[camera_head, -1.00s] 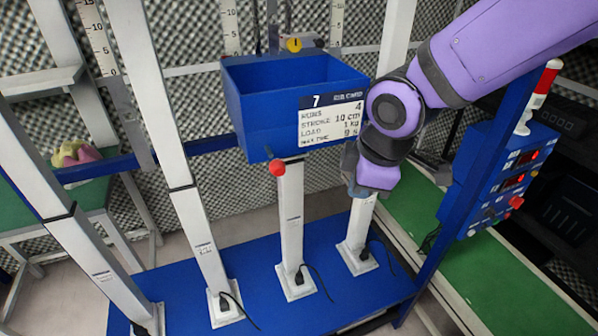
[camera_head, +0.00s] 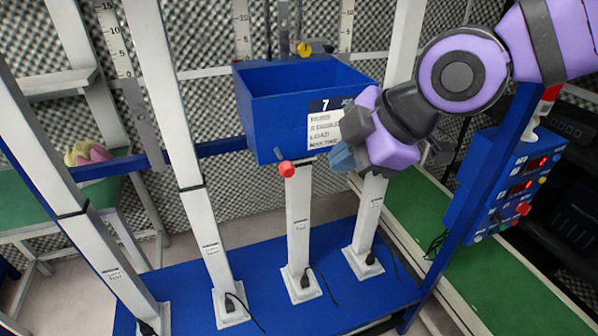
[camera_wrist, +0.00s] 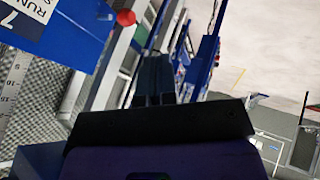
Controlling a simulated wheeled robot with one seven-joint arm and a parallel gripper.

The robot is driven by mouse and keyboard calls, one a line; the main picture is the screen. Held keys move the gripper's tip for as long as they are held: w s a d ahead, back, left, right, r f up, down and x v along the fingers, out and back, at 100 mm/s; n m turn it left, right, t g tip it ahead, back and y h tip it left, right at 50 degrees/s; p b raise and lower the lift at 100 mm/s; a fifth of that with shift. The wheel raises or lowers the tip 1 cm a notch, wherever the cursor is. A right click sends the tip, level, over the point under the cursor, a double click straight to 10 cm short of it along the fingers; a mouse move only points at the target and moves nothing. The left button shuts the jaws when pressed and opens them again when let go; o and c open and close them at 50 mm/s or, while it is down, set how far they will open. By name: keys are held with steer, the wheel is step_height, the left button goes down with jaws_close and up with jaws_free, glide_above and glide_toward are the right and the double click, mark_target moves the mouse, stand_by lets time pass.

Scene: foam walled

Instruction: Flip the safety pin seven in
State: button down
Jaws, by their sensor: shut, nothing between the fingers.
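The blue box marked 7 (camera_head: 270,110) sits on a white post at the middle of the rig. A pin with a red ball knob (camera_head: 287,169) sticks out below its front edge. The red knob also shows in the wrist view (camera_wrist: 126,17), near the top left, beyond my fingers. My gripper (camera_head: 340,157) is in front of the box's lower right corner, to the right of the red knob and apart from it. In the wrist view its dark fingers (camera_wrist: 155,80) are together and hold nothing. My wrist hides part of the box's label.
A blue control panel (camera_head: 500,180) with red displays stands at the right. Several white posts rise from a blue base plate (camera_head: 250,270). A green conveyor (camera_head: 460,250) runs at the right. A yellow knob (camera_head: 304,49) sits behind the box.

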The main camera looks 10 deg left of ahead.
mark_target(290, 163)
steer(key=shift+a+f, duration=0.1)
steer(key=shift+f, duration=0.05)
steer(key=w+a+f, duration=0.5)
steer(key=a+f, duration=0.2)
steer(key=shift+w+a+f, duration=0.2)
steer(key=shift+a+f, duration=0.1)
steer(key=shift+f, duration=0.05)
stand_by(1.8)
stand_by(0.3)
steer(key=shift+w+a, duration=0.5)
steer(key=shift+w, duration=0.3)
steer(key=shift+w+a, duration=0.45)
steer(key=shift+w, duration=0.3)
